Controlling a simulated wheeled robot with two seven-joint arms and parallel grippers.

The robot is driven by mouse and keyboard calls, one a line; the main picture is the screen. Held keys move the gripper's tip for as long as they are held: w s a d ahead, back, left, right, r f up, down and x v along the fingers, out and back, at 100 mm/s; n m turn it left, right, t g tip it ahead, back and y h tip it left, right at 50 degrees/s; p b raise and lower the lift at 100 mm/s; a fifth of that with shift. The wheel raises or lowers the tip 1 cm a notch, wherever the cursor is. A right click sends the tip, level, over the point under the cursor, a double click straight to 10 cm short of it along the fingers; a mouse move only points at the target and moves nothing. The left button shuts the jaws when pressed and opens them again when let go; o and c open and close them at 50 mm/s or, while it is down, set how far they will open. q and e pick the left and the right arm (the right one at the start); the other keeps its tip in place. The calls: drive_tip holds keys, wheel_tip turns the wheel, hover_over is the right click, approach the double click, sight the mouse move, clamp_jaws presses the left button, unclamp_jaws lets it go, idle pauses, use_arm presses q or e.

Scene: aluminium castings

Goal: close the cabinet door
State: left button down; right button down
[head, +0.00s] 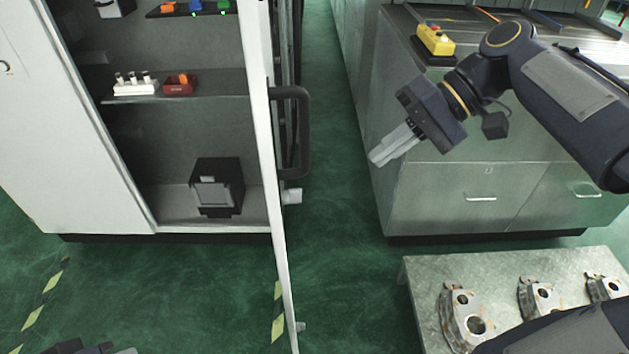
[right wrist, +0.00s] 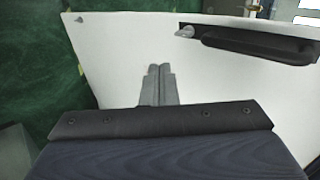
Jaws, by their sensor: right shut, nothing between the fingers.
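The white cabinet (head: 45,130) stands at the left with its front open. Its door (head: 264,120) stands swung out toward me, seen almost edge-on in the head view. The dark handle (head: 305,130) is on the door's right-hand face. My right gripper (head: 376,160) is shut and empty, to the right of the door with a gap between. In the right wrist view the shut fingers (right wrist: 158,68) show against the white door face (right wrist: 120,50), with the handle (right wrist: 260,43) up and to the right. Dark parts, apparently my left gripper, barely show at the bottom left edge; its fingers are unclear.
Cabinet shelves hold a dark box (head: 218,187), a white holder (head: 136,84) and a red bin (head: 180,84). A metal drawer counter (head: 440,200) stands right, with a yellow control box (head: 436,40). A low table (head: 425,275) carries castings. Green floor (head: 345,270) lies clear between.

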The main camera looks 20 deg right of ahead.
drive_tip(key=a+r+x, duration=0.1)
drive_tip(key=r+x, duration=0.1)
drive_tip(key=x, duration=0.9)
drive_tip(key=shift+a, duration=0.5)
drive_tip(key=shift+f, duration=0.1)
